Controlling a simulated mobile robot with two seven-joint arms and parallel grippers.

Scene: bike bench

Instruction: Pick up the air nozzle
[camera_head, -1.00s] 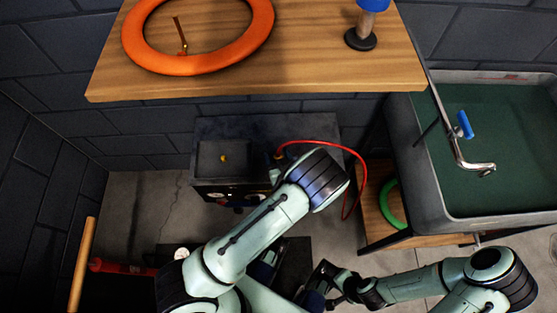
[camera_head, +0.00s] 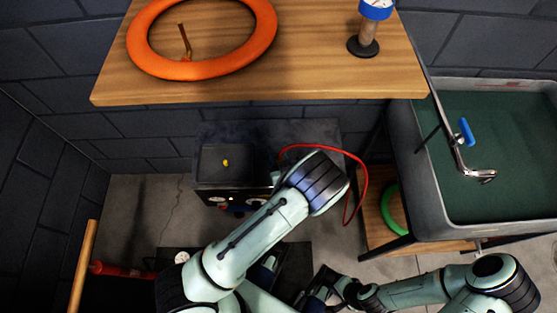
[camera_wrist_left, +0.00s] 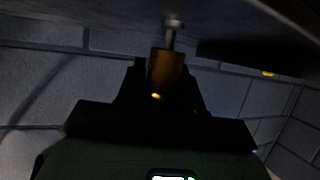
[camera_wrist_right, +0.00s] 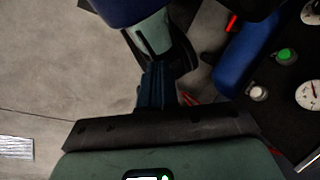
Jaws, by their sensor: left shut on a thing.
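The air nozzle (camera_wrist_left: 165,70) is a brass-coloured cylinder with a silver stem in the left wrist view. It sits between the dark fingers of my left gripper (camera_wrist_left: 162,85), which are shut on it. The stem reaches the dark surface at the top of that view; I cannot tell whether it touches. In the head view my left gripper (camera_head: 277,173) is mostly hidden beside my arm, near the end of the red hose (camera_head: 345,153). My right gripper (camera_head: 318,288) is low in the head view. Its fingers (camera_wrist_right: 158,85) look shut and empty in the right wrist view.
A dark compressor unit (camera_head: 225,138) with a shallow tray stands under the wooden shelf (camera_head: 300,85). The shelf holds an orange tyre (camera_head: 258,40) and a gauge pump (camera_head: 362,45). A sink (camera_head: 500,150) stands at the right. Floor shows at the left.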

